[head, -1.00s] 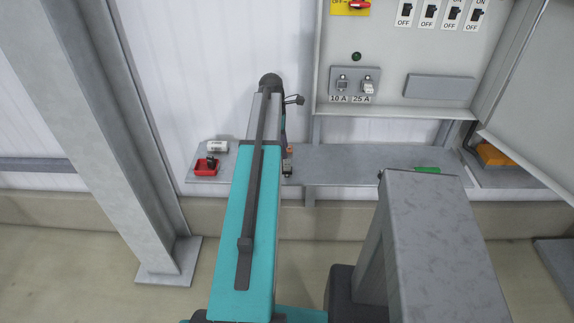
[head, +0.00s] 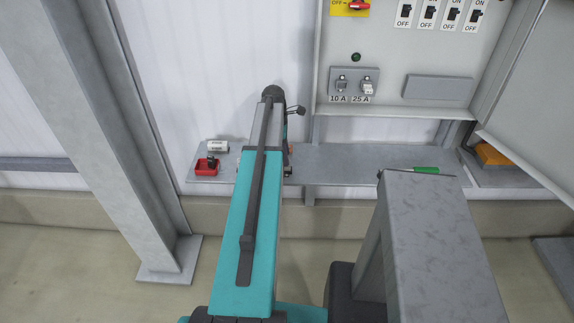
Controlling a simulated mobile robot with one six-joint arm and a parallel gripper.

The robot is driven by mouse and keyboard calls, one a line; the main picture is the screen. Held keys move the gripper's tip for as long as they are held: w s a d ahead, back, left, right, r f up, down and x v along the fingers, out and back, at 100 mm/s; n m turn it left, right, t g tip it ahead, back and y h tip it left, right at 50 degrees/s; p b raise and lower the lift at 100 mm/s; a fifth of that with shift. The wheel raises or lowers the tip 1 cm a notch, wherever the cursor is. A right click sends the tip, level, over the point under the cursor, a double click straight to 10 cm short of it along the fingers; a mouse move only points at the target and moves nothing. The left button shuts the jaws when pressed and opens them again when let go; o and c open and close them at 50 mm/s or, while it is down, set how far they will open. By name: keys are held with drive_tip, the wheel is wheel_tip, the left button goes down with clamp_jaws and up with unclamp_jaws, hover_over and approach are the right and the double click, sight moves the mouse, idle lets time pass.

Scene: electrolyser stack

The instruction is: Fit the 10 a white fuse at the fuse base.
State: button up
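The fuse base (head: 354,87) is a grey plate low on the cabinet's back panel, with positions labelled 10 A and 25 A. A white fuse (head: 368,89) sits in the 25 A position. The 10 A position (head: 341,85) shows dark and metal parts, with no white body. A small white cylinder (head: 217,146), perhaps the 10 A white fuse, lies at the shelf's left end; its marking is unreadable. My gripper (head: 288,166) is down at the shelf, right of the cylinder and below left of the fuse base. My arm mostly hides it, including its fingers and anything held.
A red tray (head: 206,170) with a dark item stands on the grey shelf (head: 335,168). A green item (head: 426,170) and an orange item (head: 492,155) are farther right. Switches (head: 428,14) sit above, and the cabinet door (head: 540,110) hangs open. The shelf's middle is clear.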

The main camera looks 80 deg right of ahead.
drive_tip(key=shift+s+d+f+p, duration=0.1)
drive_tip(key=shift+f+p, duration=0.15)
drive_tip(key=shift+f, duration=0.4)
drive_tip(key=shift+s+f+p, duration=0.15)
drive_tip(key=shift+f+p, duration=0.05)
drive_tip(key=shift+f, duration=0.45)
drive_tip(key=shift+s+d+f+p, duration=0.1)
drive_tip(key=shift+f+p, duration=0.15)
drive_tip(key=shift+f, duration=0.4)
clamp_jaws()
